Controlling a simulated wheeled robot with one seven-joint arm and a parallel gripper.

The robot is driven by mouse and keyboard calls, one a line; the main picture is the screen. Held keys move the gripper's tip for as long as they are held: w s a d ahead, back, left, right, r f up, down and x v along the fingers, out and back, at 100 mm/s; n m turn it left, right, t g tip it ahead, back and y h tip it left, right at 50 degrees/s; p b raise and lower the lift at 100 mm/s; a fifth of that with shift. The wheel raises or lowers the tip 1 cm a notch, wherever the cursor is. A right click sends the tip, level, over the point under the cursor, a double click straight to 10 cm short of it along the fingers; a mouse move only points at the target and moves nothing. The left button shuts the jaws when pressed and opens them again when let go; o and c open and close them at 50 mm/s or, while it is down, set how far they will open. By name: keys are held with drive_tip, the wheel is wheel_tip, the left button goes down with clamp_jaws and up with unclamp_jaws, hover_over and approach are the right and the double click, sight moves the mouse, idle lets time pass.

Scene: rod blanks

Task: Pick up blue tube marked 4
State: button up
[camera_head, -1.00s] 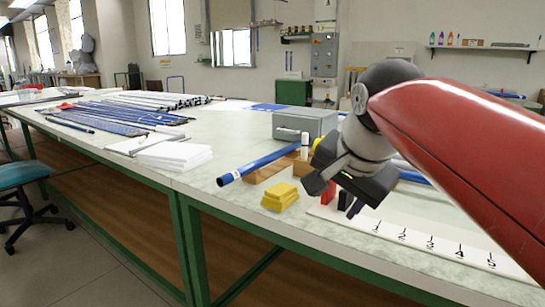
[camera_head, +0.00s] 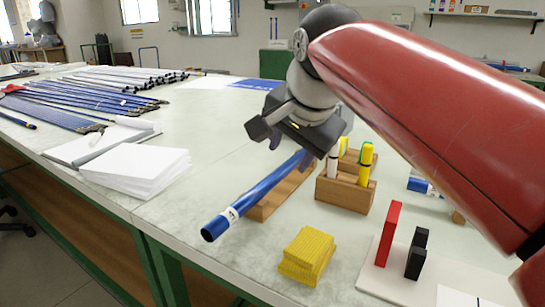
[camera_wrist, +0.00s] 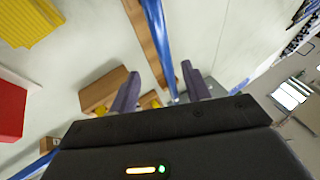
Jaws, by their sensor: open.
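I cannot read the mark on the band. My gripper (camera_head: 292,150) is open and empty over the tube's far part, hiding that part in the head view. In the wrist view the tube (camera_wrist: 158,35) runs between the lines of my two fingers (camera_wrist: 160,88). I cannot tell how far above it they are. Another blue tube (camera_head: 420,186) with a white band shows at the right, partly hidden by my arm.
A wooden block (camera_head: 345,192) holding markers stands just right of the tube. Yellow stacked blocks (camera_head: 306,255) lie in front. Red (camera_head: 388,234) and black (camera_head: 417,253) upright pieces stand on a white board. Left are white paper (camera_head: 135,171) and several more tubes (camera_head: 80,100).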

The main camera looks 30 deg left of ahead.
sight(281, 170)
drive_tip(key=x, duration=0.3)
drive_tip(key=shift+w+a+r, duration=0.1)
drive_tip(key=shift+w, duration=0.05)
drive_tip(key=x, duration=0.5)
drive_tip(key=shift+w+r+b, duration=0.15)
drive_tip(key=shift+w+b, duration=0.05)
drive_tip(key=shift+b, duration=0.1)
clamp_jaws()
